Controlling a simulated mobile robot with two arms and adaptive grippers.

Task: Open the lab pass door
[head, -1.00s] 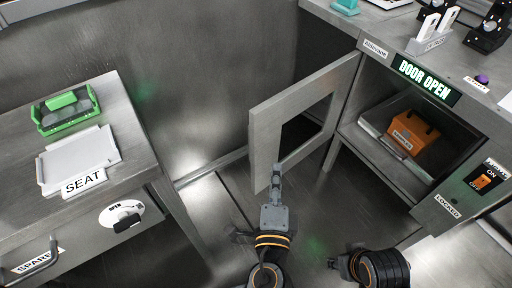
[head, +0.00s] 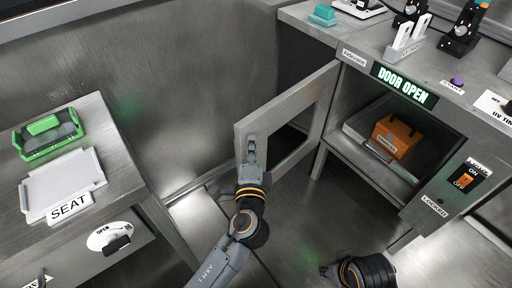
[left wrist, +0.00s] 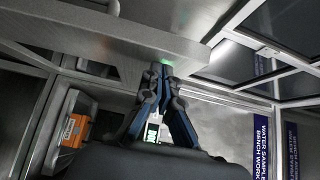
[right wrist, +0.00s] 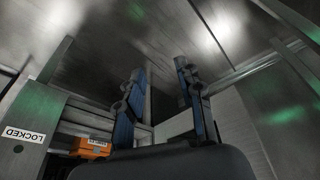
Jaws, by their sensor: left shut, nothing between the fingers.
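The lab pass door (head: 310,115) is a grey metal frame with a window opening. It is hinged at the locker (head: 430,212) and stands swung wide open to the left. The sign (head: 404,83) on the locker is lit green and reads DOOR OPEN. My left gripper (head: 251,140) is shut and empty, with its tips over the door's free left edge; I cannot tell whether they touch. Its closed fingers show in the left wrist view (left wrist: 160,70). My right gripper (right wrist: 160,70) is open and empty, low in front of the locker.
An orange case (head: 397,136) lies in the open compartment. A LOCKED label and an orange ON/OFF switch (head: 465,180) are at right. At left, a counter (head: 120,165) carries a green tray (head: 48,138) and a white SEAT plate (head: 62,180). Floor between is free.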

